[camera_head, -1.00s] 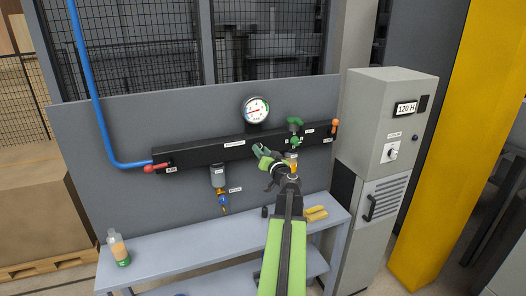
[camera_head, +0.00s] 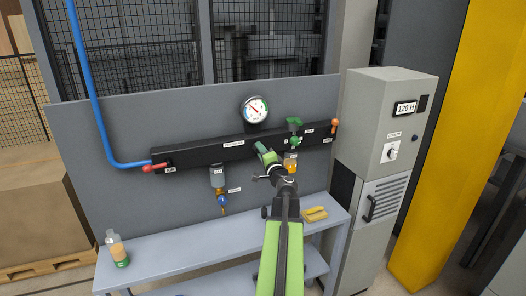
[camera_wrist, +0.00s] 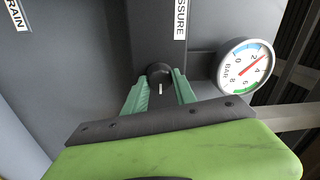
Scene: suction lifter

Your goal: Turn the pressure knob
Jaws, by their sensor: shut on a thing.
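The pressure knob (camera_wrist: 159,72) is a small black round knob with a white mark, below the PRESSURE label (camera_wrist: 181,16) in the wrist view. My gripper (camera_wrist: 160,88) has its two green fingers on either side of the knob and is shut on it. In the head view my gripper (camera_head: 262,149) reaches the black manifold bar (camera_head: 205,153) and hides the knob. The round pressure gauge (camera_head: 255,110) sits above the bar; it also shows in the wrist view (camera_wrist: 245,66), with a red needle on a BAR scale.
A green valve (camera_head: 294,124), an orange handle (camera_head: 335,124) and a red handle (camera_head: 154,168) sit along the bar. A filter bowl (camera_head: 217,178) hangs beneath. A bottle (camera_head: 116,248) and yellow pieces (camera_head: 315,214) stand on the bench. A grey cabinet (camera_head: 375,140) is at right.

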